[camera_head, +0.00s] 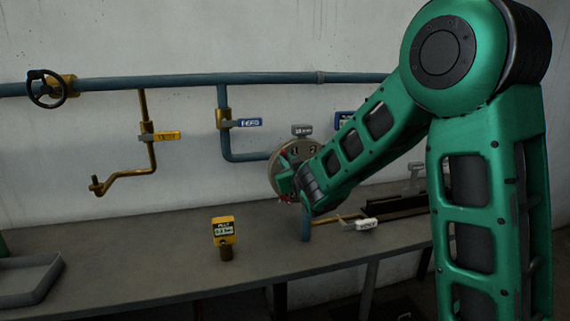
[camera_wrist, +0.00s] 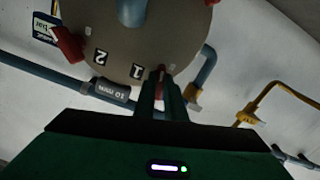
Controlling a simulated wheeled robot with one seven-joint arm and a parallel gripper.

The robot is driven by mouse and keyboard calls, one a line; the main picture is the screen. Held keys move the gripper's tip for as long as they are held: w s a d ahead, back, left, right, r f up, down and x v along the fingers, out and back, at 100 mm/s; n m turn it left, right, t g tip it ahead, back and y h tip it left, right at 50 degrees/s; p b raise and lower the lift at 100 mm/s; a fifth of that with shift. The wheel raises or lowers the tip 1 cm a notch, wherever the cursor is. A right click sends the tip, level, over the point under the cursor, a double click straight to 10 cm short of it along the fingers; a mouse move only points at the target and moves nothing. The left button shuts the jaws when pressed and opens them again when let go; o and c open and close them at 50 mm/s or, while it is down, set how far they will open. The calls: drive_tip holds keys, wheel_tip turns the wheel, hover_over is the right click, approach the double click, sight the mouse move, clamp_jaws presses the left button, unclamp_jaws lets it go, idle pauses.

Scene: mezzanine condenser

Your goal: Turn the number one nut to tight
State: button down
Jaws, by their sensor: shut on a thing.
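The round grey end plate (camera_head: 277,170) stands at the end of the blue pipe in the head view, marked 1 and 2 near its top. In the wrist view the plate (camera_wrist: 120,55) appears upside down. My gripper (camera_wrist: 161,82) is shut at the rim beside the numeral 1, on the number one nut (camera_wrist: 161,72). Only a small red bit of that nut shows between the fingers. Another red nut (camera_wrist: 68,44) sits at the rim beyond the 2. In the head view my gripper (camera_head: 286,184) is at the plate and my wrist hides much of it.
A grey size tag (camera_head: 302,130) is above the plate. A yellow gauge (camera_head: 223,231) stands on the bench (camera_head: 150,255). A grey tray (camera_head: 30,282) lies front left.

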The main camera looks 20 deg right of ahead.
drive_tip(key=m, duration=0.8)
drive_tip(key=shift+f+m, duration=0.15)
drive_tip(key=shift+m, duration=0.55)
drive_tip(key=c, duration=1.8)
unclamp_jaws()
drive_tip(key=s, duration=1)
drive_tip(key=shift+s, duration=0.35)
